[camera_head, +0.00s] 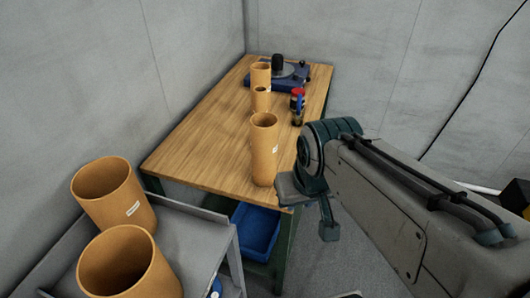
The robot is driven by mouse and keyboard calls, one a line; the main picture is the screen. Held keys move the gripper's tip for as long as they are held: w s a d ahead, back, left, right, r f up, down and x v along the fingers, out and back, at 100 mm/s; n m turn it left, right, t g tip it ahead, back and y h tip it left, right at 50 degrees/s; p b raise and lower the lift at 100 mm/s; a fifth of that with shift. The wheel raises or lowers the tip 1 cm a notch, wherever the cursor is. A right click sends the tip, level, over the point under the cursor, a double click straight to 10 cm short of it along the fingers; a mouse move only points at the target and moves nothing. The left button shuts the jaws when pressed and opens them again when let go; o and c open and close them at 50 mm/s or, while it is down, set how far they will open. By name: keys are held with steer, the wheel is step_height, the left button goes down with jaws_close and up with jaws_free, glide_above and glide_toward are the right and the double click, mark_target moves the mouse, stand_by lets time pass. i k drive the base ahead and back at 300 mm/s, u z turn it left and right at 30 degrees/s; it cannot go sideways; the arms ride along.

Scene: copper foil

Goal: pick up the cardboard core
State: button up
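Several brown cardboard cores, open tubes standing upright, are in the head view. Two larger cores, one labelled (113,196) and one nearer (127,265), stand on the grey cart. My gripper (309,208) is just right of the tall table core, its fingers apart with nothing visible between them. Whether a finger touches that core cannot be told.
The wooden table (200,145) is bare on its left side. A blue device (290,78) with a dark knob stands at its far end, and a small red-and-blue item (298,100) stands right of the cores. A blue bin (256,230) sits below. The grey cart (190,245) is front left.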

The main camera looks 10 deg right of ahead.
mark_target(264, 125)
steer(key=u, duration=3.2)
steer(key=k, duration=1.9)
steer(key=z, duration=1.7)
